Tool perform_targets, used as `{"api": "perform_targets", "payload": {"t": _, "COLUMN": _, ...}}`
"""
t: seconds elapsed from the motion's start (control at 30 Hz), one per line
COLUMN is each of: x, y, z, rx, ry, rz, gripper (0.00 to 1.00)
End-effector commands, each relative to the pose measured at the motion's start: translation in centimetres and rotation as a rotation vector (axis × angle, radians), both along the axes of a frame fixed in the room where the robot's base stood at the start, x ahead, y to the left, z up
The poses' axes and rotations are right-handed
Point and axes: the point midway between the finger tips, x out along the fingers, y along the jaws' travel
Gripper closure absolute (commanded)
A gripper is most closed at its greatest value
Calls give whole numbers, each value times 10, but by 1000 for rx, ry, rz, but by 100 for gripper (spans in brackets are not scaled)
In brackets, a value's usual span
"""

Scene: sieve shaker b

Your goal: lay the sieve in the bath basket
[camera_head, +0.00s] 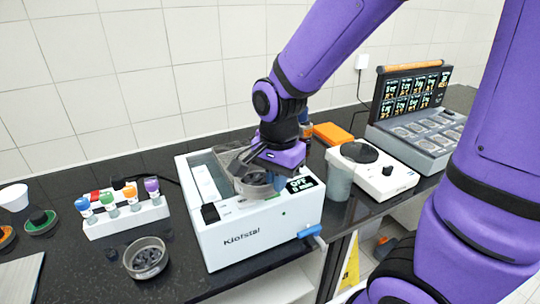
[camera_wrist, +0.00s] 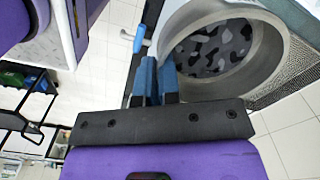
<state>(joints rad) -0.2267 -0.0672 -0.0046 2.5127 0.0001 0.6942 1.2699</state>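My gripper (camera_head: 262,176) is over the open top of the white bath (camera_head: 262,235). It appears shut on the rim of a round grey metal sieve (camera_head: 256,189), which is partly hidden under my wrist. In the wrist view, the blue fingers (camera_wrist: 156,80) are close together with the sieve wall between them. This sieve (camera_wrist: 270,62) holds dark and grey pieces. Grey mesh of the bath basket (camera_wrist: 290,82) shows beside and below it. Whether the sieve touches the basket floor is hard to tell.
A second round sieve (camera_head: 146,258) with dark pieces stands on the black counter, left of the bath. A white rack (camera_head: 125,216) of coloured-cap bottles is behind it. A grey cup (camera_head: 339,181) and a white device (camera_head: 372,172) stand close on the bath's right.

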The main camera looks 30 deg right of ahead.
Motion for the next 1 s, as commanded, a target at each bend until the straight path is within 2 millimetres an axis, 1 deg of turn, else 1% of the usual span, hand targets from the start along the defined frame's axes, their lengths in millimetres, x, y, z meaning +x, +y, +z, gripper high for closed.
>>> {"api": "perform_targets", "payload": {"t": 0.07, "x": 5, "y": -1, "z": -1, "rx": 0, "ry": 0, "rz": -1, "gripper": 100}}
{"api": "perform_targets", "payload": {"t": 0.17, "x": 20, "y": -5, "z": -2, "rx": 0, "ry": 1, "rz": -2, "gripper": 100}}
{"api": "perform_targets", "payload": {"t": 0.5, "x": 96, "y": -23, "z": -10, "rx": 0, "ry": 1, "rz": -2, "gripper": 100}}
{"api": "perform_targets", "payload": {"t": 0.6, "x": 116, "y": -28, "z": -12, "rx": 0, "ry": 1, "rz": -2, "gripper": 100}}
{"api": "perform_targets", "payload": {"t": 0.7, "x": 133, "y": -32, "z": -13, "rx": 0, "ry": 0, "rz": -2, "gripper": 100}}
{"api": "perform_targets", "payload": {"t": 0.8, "x": 143, "y": -34, "z": -14, "rx": 0, "ry": -1, "rz": 0, "gripper": 100}}
{"api": "perform_targets", "payload": {"t": 1.0, "x": 153, "y": -37, "z": -15, "rx": 0, "ry": 0, "rz": 1, "gripper": 100}}
